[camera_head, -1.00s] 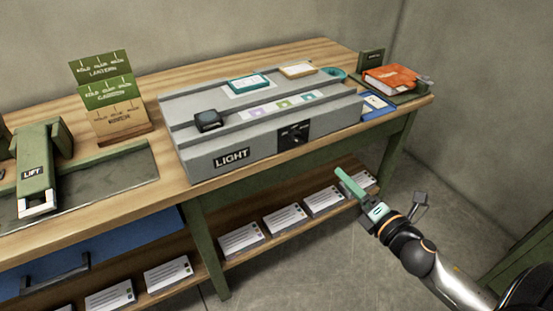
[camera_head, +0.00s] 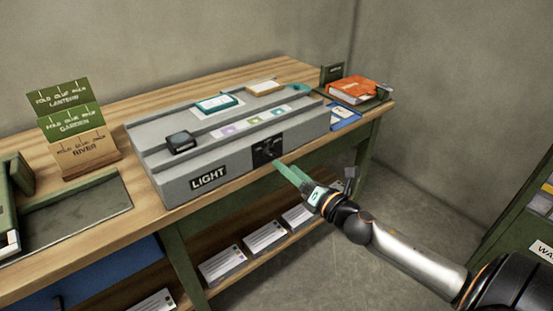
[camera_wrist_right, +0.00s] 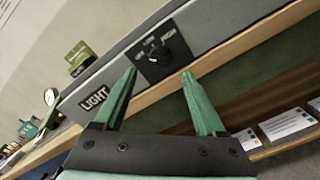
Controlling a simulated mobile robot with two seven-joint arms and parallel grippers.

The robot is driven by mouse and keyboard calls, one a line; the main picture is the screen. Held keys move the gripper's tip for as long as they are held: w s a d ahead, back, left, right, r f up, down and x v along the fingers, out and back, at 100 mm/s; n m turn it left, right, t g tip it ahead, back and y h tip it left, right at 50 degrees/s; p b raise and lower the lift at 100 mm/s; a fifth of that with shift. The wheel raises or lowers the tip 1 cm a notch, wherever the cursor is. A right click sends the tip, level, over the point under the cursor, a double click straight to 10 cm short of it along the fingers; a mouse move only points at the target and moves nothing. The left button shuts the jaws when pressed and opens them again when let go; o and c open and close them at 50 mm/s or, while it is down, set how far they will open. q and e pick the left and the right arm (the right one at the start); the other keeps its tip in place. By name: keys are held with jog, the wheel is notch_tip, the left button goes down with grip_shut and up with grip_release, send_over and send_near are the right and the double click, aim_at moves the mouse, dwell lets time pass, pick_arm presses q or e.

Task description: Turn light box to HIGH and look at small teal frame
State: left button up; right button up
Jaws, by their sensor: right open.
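The grey light box (camera_head: 225,170) marked LIGHT sits on the wooden bench. Its black dial panel (camera_head: 267,149) is on the front face, and the dial knob (camera_wrist_right: 156,55) shows in the right wrist view, between and beyond the fingertips. A small teal frame (camera_head: 217,103) lies on top of the box, towards the back. My right gripper (camera_head: 282,170) is open and empty just in front of the dial panel; its two green fingers also show in the right wrist view (camera_wrist_right: 160,75). My left gripper is out of view.
A black loupe-like block (camera_head: 182,142) sits on the box's left end. Green and tan cards (camera_head: 82,130) stand at left. An orange book (camera_head: 355,90) lies at the right end of the bench (camera_head: 140,205). White cards line the lower shelf.

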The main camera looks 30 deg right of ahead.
aim_at(271, 153)
jog(key=shift+w+a, duration=0.15)
jog(key=shift+w, duration=1.25)
jog(key=shift+w+a, duration=0.1)
jog(key=shift+w, duration=1.3)
grip_shut()
